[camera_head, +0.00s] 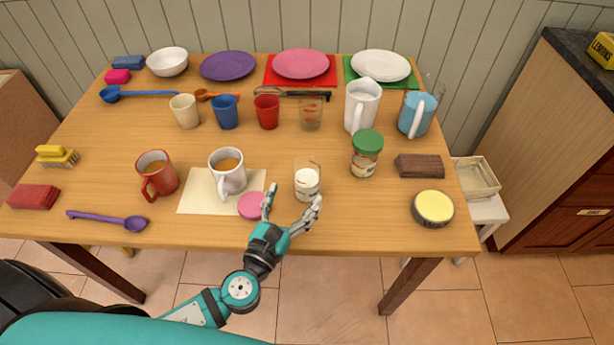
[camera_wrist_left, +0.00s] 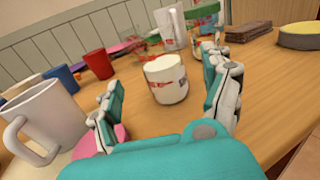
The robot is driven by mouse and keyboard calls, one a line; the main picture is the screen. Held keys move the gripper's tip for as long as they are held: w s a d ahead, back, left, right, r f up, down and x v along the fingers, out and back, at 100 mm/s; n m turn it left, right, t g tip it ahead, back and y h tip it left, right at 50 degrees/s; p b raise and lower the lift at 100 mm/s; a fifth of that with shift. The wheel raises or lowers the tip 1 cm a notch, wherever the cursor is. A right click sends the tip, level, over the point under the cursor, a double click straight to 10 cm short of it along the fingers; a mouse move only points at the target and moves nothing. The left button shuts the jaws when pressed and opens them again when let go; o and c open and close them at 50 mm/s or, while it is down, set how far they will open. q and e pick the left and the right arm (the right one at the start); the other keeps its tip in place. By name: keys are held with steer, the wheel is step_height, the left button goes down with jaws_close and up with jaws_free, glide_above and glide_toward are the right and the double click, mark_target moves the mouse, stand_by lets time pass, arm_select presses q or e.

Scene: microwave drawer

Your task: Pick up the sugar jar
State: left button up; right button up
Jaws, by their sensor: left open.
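The sugar jar (camera_head: 307,184) looks like a clear glass jar with white contents, upright near the table's front edge. It also shows in the left wrist view (camera_wrist_left: 167,82), ahead of and between the spread fingers. My left gripper (camera_head: 292,197) is open and empty at the front edge, its fingertips just short of the jar. A round pink disc (camera_head: 252,205), maybe a lid, lies flat beside the left finger. In the left wrist view the disc (camera_wrist_left: 105,140) is partly hidden behind that finger. My right gripper is not in view.
A white mug (camera_head: 228,178) on a cream mat (camera_head: 195,203) stands to the left. A green-lidded jar (camera_head: 366,160) stands to the right, with a yellow-topped tin (camera_head: 433,207) beyond. Cups and a measuring glass (camera_head: 311,115) stand behind. Bare wood lies right of the jar.

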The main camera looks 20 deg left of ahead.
mark_target(301, 189)
arm_select(q)
steer(key=shift+w+d, duration=0.15)
steer(key=shift+w, duration=0.8)
steer(key=shift+w+d+f+b, duration=0.1)
steer(key=shift+w+f, duration=0.1)
steer(key=shift+w, duration=0.7)
steer(key=shift+w+d+f+b, duration=0.1)
steer(key=shift+w+f, duration=0.15)
steer(key=shift+w, duration=0.65)
steer(key=shift+w+d+f+b, duration=0.1)
steer(key=shift+w+f, duration=0.1)
steer(key=shift+w, duration=0.7)
steer(key=shift+c, duration=1.2)
steer(key=shift+r, duration=0.1)
steer(key=c, duration=1.2)
steer(key=shift+o, duration=0.2)
